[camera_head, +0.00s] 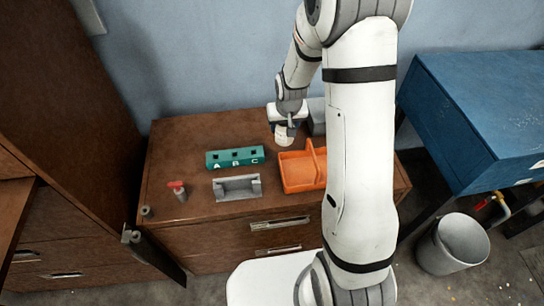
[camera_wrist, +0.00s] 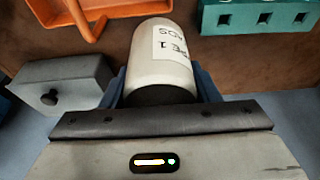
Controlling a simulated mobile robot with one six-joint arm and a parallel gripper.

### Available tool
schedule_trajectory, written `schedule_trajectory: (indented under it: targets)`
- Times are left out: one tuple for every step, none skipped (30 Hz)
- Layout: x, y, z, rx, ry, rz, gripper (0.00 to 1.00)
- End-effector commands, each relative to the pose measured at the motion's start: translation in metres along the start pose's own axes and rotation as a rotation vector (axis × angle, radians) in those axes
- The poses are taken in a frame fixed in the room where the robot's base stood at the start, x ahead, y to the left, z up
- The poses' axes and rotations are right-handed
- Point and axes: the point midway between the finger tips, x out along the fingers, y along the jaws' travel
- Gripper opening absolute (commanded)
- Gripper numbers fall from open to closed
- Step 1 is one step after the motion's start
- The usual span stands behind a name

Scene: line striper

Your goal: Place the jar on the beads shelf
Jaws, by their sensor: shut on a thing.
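A pale, off-white jar (camera_wrist: 163,62) with a dark end fills the middle of the wrist view. Its white label is only partly readable, with a "1" and the letters "DS". My gripper (camera_wrist: 163,88) is shut on the jar, with one blue-grey finger on each side of it. In the head view my gripper (camera_head: 283,131) is over the back of the brown cabinet top, and the jar (camera_head: 281,139) hangs below it, just behind the orange tray. I cannot identify a beads shelf in either view.
The cabinet top (camera_head: 185,150) carries a teal A-B-C block (camera_head: 235,163), a grey cradle (camera_head: 237,194), a divided orange tray (camera_head: 283,182), a grey box (camera_head: 317,108) and a small red-topped item (camera_head: 178,193). A blue cabinet (camera_head: 470,90) and a bin (camera_head: 458,245) stand right.

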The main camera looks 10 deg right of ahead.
Motion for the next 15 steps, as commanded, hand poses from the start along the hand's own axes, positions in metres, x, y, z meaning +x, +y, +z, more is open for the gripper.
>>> schedule_trajectory:
  targets:
    - [0.016, -0.002, -0.006, -0.001, 0.009, -0.001, 0.18]
    - [0.017, -0.003, -0.01, -0.001, 0.009, -0.001, 0.18]
    - [0.018, -0.004, -0.015, -0.001, 0.008, -0.001, 0.18]
    - [0.018, -0.005, -0.019, -0.002, 0.008, -0.002, 0.18]
    - [0.017, -0.006, -0.022, -0.002, 0.009, -0.002, 0.18]
    - [0.017, -0.007, -0.026, -0.002, 0.008, -0.002, 0.18]
    - [0.016, -0.008, -0.029, -0.002, 0.007, -0.001, 0.18]
    - [0.015, -0.009, -0.031, -0.002, 0.007, -0.001, 0.18]
    - [0.014, -0.009, -0.034, -0.002, 0.007, -0.001, 0.18]
    - [0.013, -0.01, -0.036, -0.002, 0.005, -0.001, 0.18]
    - [0.012, -0.01, -0.037, -0.002, 0.005, -0.001, 0.18]
    - [0.01, -0.011, -0.039, -0.002, 0.004, 0.0, 0.18]
    - [0.009, -0.011, -0.04, -0.002, 0.003, 0.0, 0.18]
    - [0.01, -0.011, -0.04, -0.002, 0.002, 0.0, 0.18]
    - [0.011, -0.011, -0.04, -0.002, 0.001, 0.0, 0.18]
